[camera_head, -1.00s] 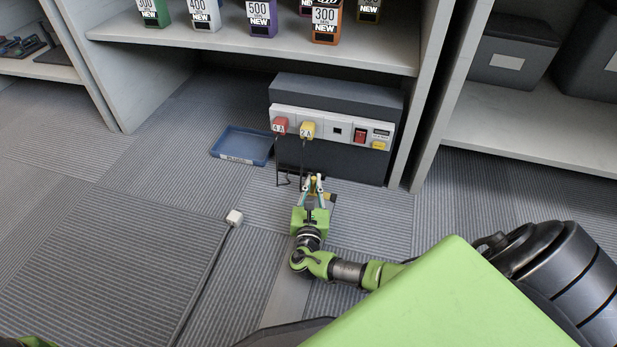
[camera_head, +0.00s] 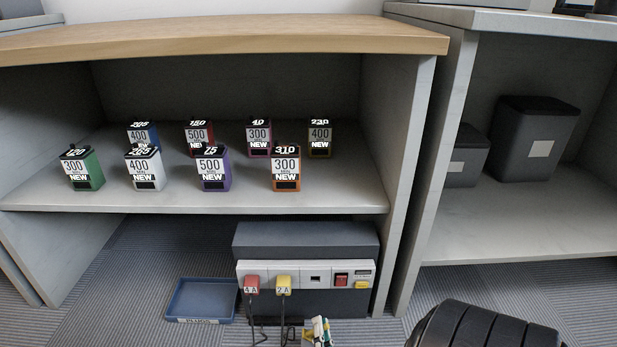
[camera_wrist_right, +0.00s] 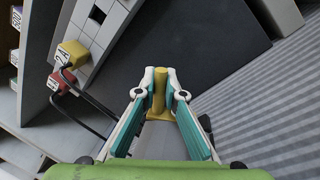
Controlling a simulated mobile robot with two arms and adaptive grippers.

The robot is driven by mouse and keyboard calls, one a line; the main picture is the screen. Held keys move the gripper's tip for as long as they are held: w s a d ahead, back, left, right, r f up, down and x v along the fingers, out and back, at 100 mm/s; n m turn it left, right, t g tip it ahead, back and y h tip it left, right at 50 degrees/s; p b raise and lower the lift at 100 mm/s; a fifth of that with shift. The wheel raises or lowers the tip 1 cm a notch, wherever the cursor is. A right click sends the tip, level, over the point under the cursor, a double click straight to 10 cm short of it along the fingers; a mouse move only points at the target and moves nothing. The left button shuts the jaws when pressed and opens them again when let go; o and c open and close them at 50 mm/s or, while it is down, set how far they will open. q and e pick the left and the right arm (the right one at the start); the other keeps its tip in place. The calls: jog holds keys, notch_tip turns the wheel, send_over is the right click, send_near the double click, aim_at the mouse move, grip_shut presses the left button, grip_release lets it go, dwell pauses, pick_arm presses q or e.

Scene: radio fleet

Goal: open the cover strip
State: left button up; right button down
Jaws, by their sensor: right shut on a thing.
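My right gripper (camera_wrist_right: 160,92) is shut on a yellow handle (camera_wrist_right: 160,88) in the right wrist view, with a teal and white finger on either side. A plain grey strip (camera_wrist_right: 160,142) runs from the handle's yellow base back toward the camera; it looks like the cover strip, partly hidden by the fingers and my green gripper body. I cannot tell whether it is lifted. In the head view the right gripper (camera_head: 318,333) shows only at the bottom edge, just in front of the dark power box (camera_head: 305,240). My left gripper is not in view.
The box carries a red plug (camera_head: 251,285) and a yellow plug (camera_head: 284,285), with black cables hanging near my gripper. A blue tray (camera_head: 200,299) lies on the floor to the left. The shelf (camera_head: 200,198) above holds several labelled packs. Grey bins stand at right.

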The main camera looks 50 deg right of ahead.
jog(key=shift+s+d+m, duration=0.25)
jog(key=shift+s+m, duration=0.15)
jog(key=shift+m, duration=0.25)
jog(key=shift+s+d+m, duration=0.25)
jog(key=shift+s+m, duration=0.1)
jog(key=shift+m, duration=0.3)
jog(key=c, duration=2.1)
grip_release()
jog(key=shift+f, duration=0.1)
notch_tip(320, 180, up, 10)
jog(key=shift+r, duration=0.1)
